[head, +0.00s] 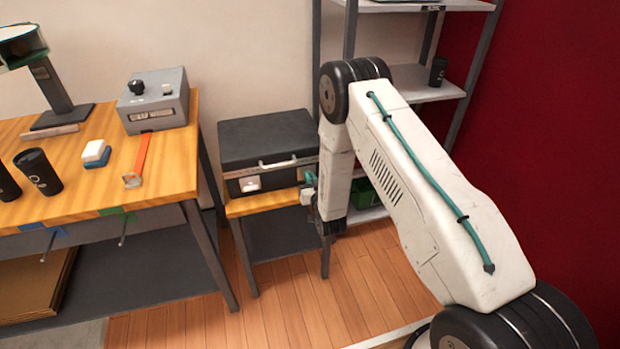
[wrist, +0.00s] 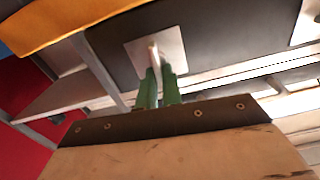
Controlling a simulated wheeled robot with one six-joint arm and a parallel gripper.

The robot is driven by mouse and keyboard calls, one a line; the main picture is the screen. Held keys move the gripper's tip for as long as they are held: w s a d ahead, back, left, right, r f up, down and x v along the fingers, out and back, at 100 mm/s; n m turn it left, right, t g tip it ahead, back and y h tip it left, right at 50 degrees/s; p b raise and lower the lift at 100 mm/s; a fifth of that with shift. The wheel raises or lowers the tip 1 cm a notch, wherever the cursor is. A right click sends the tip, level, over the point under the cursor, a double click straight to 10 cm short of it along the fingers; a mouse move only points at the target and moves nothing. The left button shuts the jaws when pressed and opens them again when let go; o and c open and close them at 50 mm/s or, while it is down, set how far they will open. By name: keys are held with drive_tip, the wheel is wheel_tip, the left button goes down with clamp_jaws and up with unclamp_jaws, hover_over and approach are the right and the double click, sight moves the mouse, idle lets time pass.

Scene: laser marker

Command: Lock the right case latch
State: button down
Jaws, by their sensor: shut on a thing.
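The black case (head: 268,138) stands closed on a small wooden-topped stand, with a pale handle (head: 277,163) on its front. Its left latch (head: 250,184) shows as a light plate. The right latch is hidden behind my arm in the head view. In the wrist view, which looks upside down, the right latch (wrist: 174,46) is a light plate with a narrow white lever (wrist: 154,54). My gripper (wrist: 160,86) has its green fingers closed on either side of this lever. In the head view my gripper (head: 309,180) is at the case's front right, mostly covered by the arm.
A workbench (head: 170,180) stands left of the case, bearing a grey control box (head: 153,100), an orange strap (head: 138,157) and dark cups. A metal shelf (head: 430,90) stands behind my arm, beside a red wall. The wooden floor (head: 290,300) in front of the stand is clear.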

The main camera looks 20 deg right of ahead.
drive_tip(key=m, duration=0.4)
drive_tip(key=shift+d, duration=0.25)
drive_tip(key=m, duration=0.4)
drive_tip(key=shift+d+f+m, duration=0.2)
drive_tip(key=shift+m, duration=0.1)
drive_tip(key=m, duration=0.4)
drive_tip(key=shift+d+f, duration=0.15)
drive_tip(key=shift+f, duration=0.05)
drive_tip(key=shift+f+m, duration=0.2)
drive_tip(key=shift+m, duration=1.9)
drive_tip(key=c, duration=1.6)
unclamp_jaws()
drive_tip(key=shift+d, duration=0.1)
drive_tip(key=shift+o, duration=0.2)
